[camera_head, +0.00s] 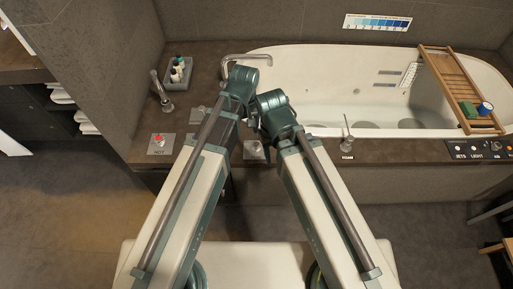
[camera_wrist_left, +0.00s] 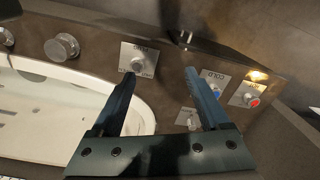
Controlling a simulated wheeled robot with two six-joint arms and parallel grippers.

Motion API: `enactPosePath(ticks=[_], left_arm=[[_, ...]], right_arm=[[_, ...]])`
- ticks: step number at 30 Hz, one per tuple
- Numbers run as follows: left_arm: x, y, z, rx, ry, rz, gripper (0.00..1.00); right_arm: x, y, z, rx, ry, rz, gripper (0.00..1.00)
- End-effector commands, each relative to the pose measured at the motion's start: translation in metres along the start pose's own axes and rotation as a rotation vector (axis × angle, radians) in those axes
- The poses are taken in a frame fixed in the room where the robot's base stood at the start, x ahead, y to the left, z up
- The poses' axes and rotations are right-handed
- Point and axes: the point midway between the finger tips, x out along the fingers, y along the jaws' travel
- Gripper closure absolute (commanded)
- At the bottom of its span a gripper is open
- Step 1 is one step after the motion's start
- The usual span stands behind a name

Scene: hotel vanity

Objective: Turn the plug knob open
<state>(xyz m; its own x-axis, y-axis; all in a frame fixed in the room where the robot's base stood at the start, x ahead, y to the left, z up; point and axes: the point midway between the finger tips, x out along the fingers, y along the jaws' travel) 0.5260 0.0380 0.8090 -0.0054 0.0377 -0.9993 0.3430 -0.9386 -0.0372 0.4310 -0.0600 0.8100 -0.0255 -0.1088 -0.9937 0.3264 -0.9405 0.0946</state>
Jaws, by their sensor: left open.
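The plug knob (camera_head: 255,149) is a grey knob on a square metal plate on the brown tub deck, partly beside my arms in the head view. In the left wrist view the plug knob (camera_wrist_left: 138,64) sits on its labelled plate, just beyond the tip of the left-hand finger. My left gripper (camera_wrist_left: 163,73) is open with nothing between its fingers. Its fingertips lie either side of bare deck, and the knob is not between them. In the head view my arm links hide the left jaws. My right wrist (camera_head: 276,110) shows, but its jaws are hidden.
The hot knob (camera_wrist_left: 252,100) and cold knob (camera_wrist_left: 214,91) are on plates to the right in the wrist view, with another plate (camera_wrist_left: 188,119) nearer the tub. The white tub (camera_head: 310,70) lies behind.

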Motion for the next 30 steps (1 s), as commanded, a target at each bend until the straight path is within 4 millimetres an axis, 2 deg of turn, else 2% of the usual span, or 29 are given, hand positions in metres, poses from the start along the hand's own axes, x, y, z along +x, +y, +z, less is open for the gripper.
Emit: enactPosePath(ticks=[1, 4, 9, 20, 26, 30], left_arm=[[0.029, 0.012, -0.019, -0.098, -0.001, 0.010, 0.21], [0.038, 0.035, -0.033, -0.279, -0.008, 0.021, 0.21], [0.050, 0.055, -0.048, -0.481, -0.016, 0.031, 0.21], [0.053, 0.061, -0.049, -0.547, -0.019, 0.034, 0.21], [0.066, 0.061, -0.049, -0.545, -0.019, 0.033, 0.21], [0.081, 0.061, -0.049, -0.545, -0.019, 0.033, 0.21]], right_arm=[[0.029, -0.003, -0.002, 0.000, 0.000, 0.000, 0.50], [0.039, -0.004, -0.002, 0.000, 0.000, 0.000, 0.50], [0.051, -0.005, -0.003, 0.000, 0.000, 0.000, 0.50], [0.054, -0.005, -0.003, -0.001, 0.000, 0.000, 0.50], [0.067, -0.006, -0.004, 0.000, 0.000, 0.000, 0.50], [0.082, -0.008, -0.005, 0.000, 0.000, 0.000, 0.50]])
